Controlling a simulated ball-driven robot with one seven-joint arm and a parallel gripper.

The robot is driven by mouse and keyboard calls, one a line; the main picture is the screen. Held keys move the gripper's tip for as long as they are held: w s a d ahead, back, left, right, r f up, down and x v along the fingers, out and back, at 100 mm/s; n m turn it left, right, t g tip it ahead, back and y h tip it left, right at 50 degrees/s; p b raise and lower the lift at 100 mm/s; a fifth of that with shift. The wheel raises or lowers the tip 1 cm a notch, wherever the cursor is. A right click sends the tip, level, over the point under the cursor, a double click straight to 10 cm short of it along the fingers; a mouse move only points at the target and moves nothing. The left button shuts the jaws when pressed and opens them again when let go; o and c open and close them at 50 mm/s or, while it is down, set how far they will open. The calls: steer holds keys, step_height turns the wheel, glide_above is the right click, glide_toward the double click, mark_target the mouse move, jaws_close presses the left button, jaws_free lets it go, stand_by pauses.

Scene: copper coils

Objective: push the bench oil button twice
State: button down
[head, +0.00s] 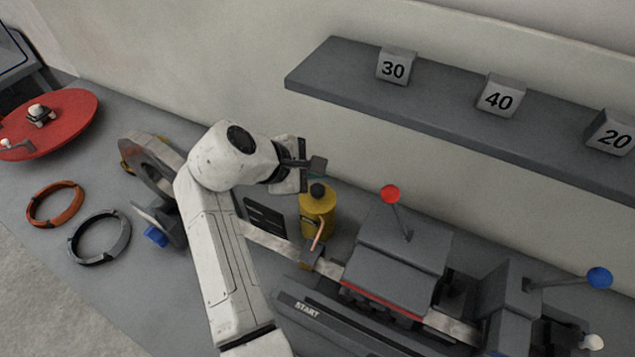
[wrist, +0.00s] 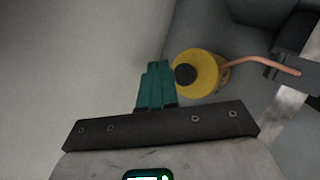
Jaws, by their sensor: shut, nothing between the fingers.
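The bench oiler is a yellow can (head: 318,214) with a copper spout, standing upright on the bench right of my arm. Its black button (head: 317,190) sits on top; I take this as the oil button. In the wrist view the yellow can (wrist: 206,70) and the black button (wrist: 186,75) show just right of the fingers. My gripper (head: 318,166) is shut and empty, above the can in the head view. Its teal fingers also show in the wrist view (wrist: 157,66). Whether the fingertips touch the button I cannot tell; they look apart from it.
A grey shelf (head: 440,107) with blocks marked 30, 40 and 20 juts from the wall at upper right. Right of the can stand a grey machine with a red-knobbed lever (head: 390,194) and a blue-knobbed lever (head: 599,278). Two rings and a red disc (head: 60,125) lie left.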

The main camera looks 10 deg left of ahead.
steer(key=shift+r, duration=1.3)
